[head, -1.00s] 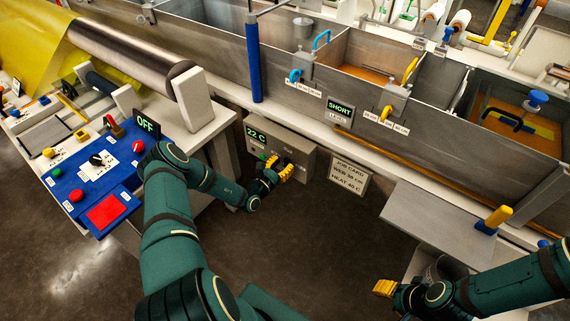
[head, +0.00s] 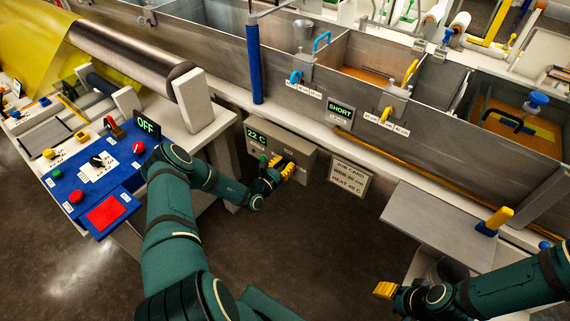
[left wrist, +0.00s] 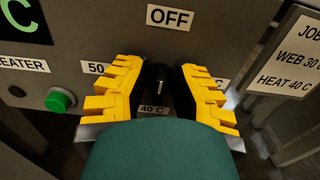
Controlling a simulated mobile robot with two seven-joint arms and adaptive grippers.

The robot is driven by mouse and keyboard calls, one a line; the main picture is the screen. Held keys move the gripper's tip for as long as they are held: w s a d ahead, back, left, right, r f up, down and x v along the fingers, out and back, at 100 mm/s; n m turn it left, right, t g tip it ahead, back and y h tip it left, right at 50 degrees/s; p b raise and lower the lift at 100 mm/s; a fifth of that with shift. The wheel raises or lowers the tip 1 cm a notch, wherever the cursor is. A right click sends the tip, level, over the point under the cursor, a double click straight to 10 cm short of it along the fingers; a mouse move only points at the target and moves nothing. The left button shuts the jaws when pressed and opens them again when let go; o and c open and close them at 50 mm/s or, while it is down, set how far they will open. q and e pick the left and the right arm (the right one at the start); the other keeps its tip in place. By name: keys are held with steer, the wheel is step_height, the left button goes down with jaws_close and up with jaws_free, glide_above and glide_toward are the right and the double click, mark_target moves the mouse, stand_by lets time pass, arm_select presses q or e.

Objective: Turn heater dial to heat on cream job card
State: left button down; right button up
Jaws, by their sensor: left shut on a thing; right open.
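The heater box (head: 308,163) stands low under the tank front, with a green display (head: 257,136) reading 22 C. My left gripper (head: 284,167) is shut on its black heater dial (left wrist: 158,84), one yellow finger on each side. In the left wrist view, the dial's white mark stands upright; which end points is unclear. An OFF label (left wrist: 170,17) is above, 40 C (left wrist: 153,110) below, 50 at the left; the right label is mostly hidden. The cream job card (head: 349,177) reads WEB 30 cm, HEAT 40 C. My right gripper (head: 384,290) is open and empty, away from the box.
A green button (left wrist: 59,100) sits left of the dial on the heater panel. A blue control panel (head: 92,178) with an OFF display is at the left. A grey shelf (head: 440,222) juts out at the right. The floor between is clear.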

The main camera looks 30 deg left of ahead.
arm_select(q)
steer(key=shift+w+r, duration=0.1)
steer(key=shift+r, duration=0.05)
arm_select(e)
steer(key=shift+r, duration=0.2)
